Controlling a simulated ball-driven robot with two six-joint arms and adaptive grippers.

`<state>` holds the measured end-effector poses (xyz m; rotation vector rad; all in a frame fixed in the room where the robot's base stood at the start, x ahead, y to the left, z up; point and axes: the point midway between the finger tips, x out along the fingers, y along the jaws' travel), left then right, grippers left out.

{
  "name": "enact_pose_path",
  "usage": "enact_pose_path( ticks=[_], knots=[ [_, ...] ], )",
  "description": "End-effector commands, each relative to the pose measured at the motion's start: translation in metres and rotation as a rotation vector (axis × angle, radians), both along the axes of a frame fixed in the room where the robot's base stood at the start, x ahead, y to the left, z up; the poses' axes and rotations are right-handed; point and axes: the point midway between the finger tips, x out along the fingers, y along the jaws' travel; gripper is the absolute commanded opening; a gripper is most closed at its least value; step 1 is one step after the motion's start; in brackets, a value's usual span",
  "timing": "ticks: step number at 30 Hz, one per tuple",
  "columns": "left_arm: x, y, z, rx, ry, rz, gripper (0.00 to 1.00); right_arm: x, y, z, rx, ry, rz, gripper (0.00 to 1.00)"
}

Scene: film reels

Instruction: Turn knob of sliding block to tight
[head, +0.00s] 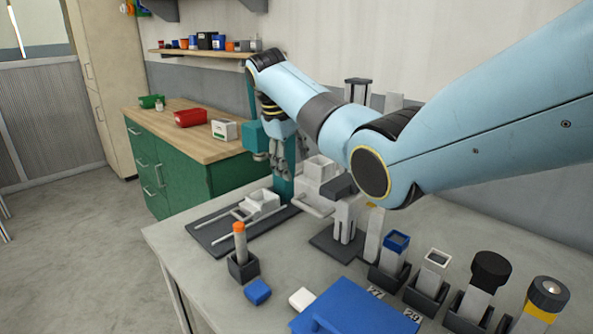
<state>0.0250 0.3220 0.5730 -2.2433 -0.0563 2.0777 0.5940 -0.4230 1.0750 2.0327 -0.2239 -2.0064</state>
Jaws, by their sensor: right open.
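A white block (263,200) sits on two pale rails over a dark base plate (215,236) on the grey bench. This looks like the sliding block. I cannot make out its knob or how tight it is. My right arm reaches in from the right across the bench. My right gripper (275,160) hangs at the arm's far end, above and behind the white block and apart from it. It is small, dark and partly mixed with a teal upright behind it. It is open, with nothing seen between its fingers. My left gripper is not in view.
An orange-capped tube (239,242) stands in a dark holder in front of the rails. A blue block (257,291) and a blue case (355,308) lie nearer. Several holders line the right side. A grey-white fixture (347,220) stands right of the rails. A green cabinet (180,172) is behind.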

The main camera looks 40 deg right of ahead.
Motion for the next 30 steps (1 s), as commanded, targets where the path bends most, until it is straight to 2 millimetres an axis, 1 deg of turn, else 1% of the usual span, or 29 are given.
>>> enact_pose_path(
  ticks=[1,3,6,9,11,17,20,30],
  knots=[
    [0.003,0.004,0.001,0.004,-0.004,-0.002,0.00,-0.001,-0.004,-0.009,-0.001,0.003,-0.002,0.56],
    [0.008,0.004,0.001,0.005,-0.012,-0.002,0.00,-0.001,-0.007,-0.019,-0.001,0.003,-0.003,0.56],
    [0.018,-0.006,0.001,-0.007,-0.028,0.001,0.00,0.000,-0.011,-0.029,-0.001,0.002,-0.002,0.56],
    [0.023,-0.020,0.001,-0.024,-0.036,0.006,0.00,0.000,-0.012,-0.035,0.000,0.001,-0.001,0.56],
    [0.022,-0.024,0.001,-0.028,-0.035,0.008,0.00,0.000,-0.012,-0.036,0.000,0.001,-0.001,0.56],
    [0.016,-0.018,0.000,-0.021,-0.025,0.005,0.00,0.000,-0.013,-0.036,-0.001,0.000,-0.001,0.56],
    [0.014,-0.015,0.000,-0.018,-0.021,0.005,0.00,0.000,-0.012,-0.036,-0.001,0.000,-0.001,0.46],
    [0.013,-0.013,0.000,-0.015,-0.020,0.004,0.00,0.001,-0.012,-0.036,-0.001,0.000,-0.001,0.01]
  ],
)
